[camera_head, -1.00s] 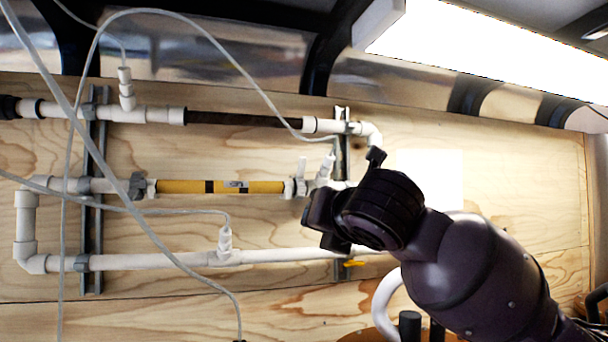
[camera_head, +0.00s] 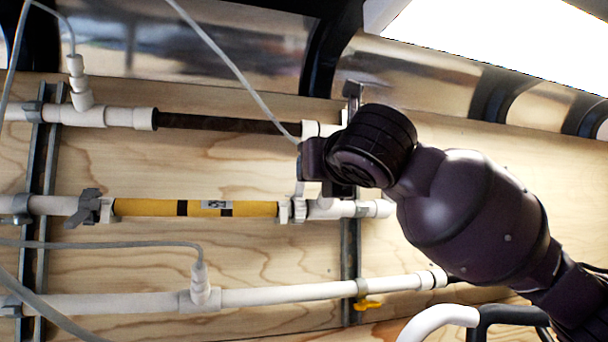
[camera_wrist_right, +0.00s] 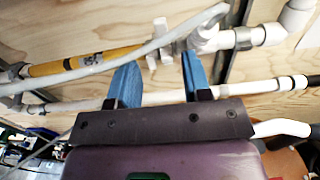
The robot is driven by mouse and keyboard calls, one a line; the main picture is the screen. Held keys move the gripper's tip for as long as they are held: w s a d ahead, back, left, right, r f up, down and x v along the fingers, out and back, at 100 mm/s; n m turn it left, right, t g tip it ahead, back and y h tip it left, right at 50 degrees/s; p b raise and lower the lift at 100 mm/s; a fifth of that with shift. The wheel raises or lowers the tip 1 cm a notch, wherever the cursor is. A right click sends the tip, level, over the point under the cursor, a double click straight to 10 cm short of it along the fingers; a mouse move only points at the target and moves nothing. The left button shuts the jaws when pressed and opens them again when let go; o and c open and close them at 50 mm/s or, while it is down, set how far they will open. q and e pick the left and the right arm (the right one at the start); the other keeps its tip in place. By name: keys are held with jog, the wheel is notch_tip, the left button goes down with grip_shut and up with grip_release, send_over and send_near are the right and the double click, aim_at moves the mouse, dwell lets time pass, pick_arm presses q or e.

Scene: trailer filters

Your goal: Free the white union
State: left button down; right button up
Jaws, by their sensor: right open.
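The yellow filter tube (camera_head: 195,208) with black bands lies level in the middle pipe run. A white union (camera_head: 292,209) sits at its right end, partly crowded by white fittings, and shows in the right wrist view (camera_wrist_right: 165,48). My right gripper (camera_wrist_right: 157,66) is open, its two blue fingers apart and empty. The union appears just beyond and between the fingertips, with no contact I can make out. In the head view my dark right wrist (camera_head: 372,145) is above and right of the union and hides the fingers. My left gripper is not in view.
A dark filter tube (camera_head: 225,123) runs above, and a white pipe (camera_head: 290,294) with a yellow valve handle (camera_head: 368,304) runs below. Grey vertical rails (camera_head: 350,260) hold the pipes to the plywood. A grey hose (camera_wrist_right: 110,57) crosses near the fingers.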

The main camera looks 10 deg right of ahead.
aim_at(296, 185)
jog(key=w+a+p, duration=0.1)
jog(key=w+p, duration=0.1)
jog(key=w, duration=0.6)
jog(key=shift+w+a, duration=0.35)
jog(key=shift+w, duration=0.05)
grip_shut()
